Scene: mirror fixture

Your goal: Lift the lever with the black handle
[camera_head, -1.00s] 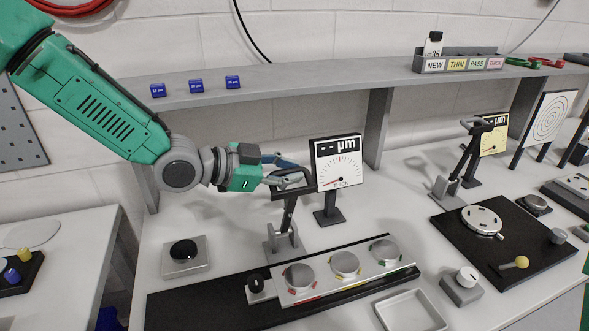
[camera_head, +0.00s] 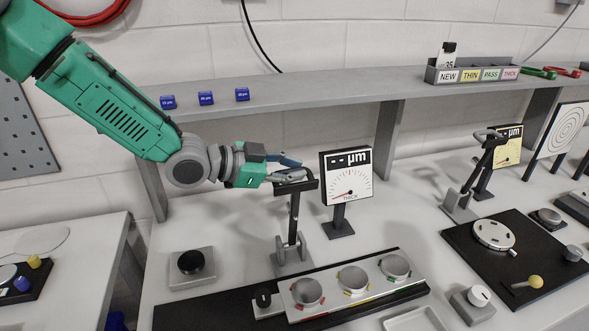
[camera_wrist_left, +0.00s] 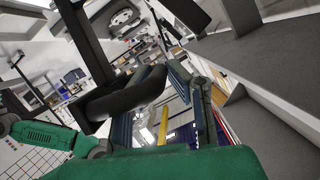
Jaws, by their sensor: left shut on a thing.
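The lever (camera_head: 293,217) stands nearly upright on its grey base (camera_head: 292,256), left of the white gauge. Its black handle (camera_head: 309,184) is a loop at the top, and it also shows large in the left wrist view (camera_wrist_left: 125,97). My left gripper (camera_head: 288,174) is at the top left of the handle, shut on it. Its fingers show in the left wrist view (camera_wrist_left: 193,95), beside the black loop. The exact contact is partly hidden. A second black-handled lever (camera_head: 478,170) stands tilted further right. My right gripper is not seen.
The white gauge (camera_head: 346,177) stands close right of the handle. The shelf (camera_head: 300,97) runs behind, with small blue blocks (camera_head: 206,98) on it. A black button (camera_head: 190,262) and a panel with several round pads (camera_head: 353,278) lie in front.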

